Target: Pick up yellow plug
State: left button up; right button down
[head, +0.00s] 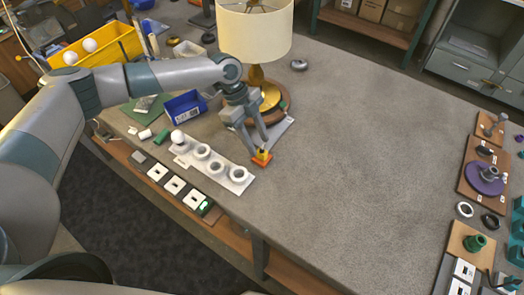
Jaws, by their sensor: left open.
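A small yellow plug (263,153) sits in or on an orange block (259,160) on the grey table, just right of a white strip of round holders. My left gripper (258,146) points down right above the plug, with its fingers apart. The fingertips are very close to the plug, and I cannot tell whether they touch it. My right gripper is not in the head view.
A lamp with a cream shade (254,30) stands right behind my left gripper. A white holder strip (213,165) lies to the left, with a blue bin (186,107) behind it. The table's middle (350,150) is clear. Wooden boards with parts (484,165) line the right side.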

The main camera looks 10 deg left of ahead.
aim_at(260, 148)
pick_arm(q)
jog(key=shift+p+x, duration=0.5)
jog(key=shift+x, duration=1)
grip_shut()
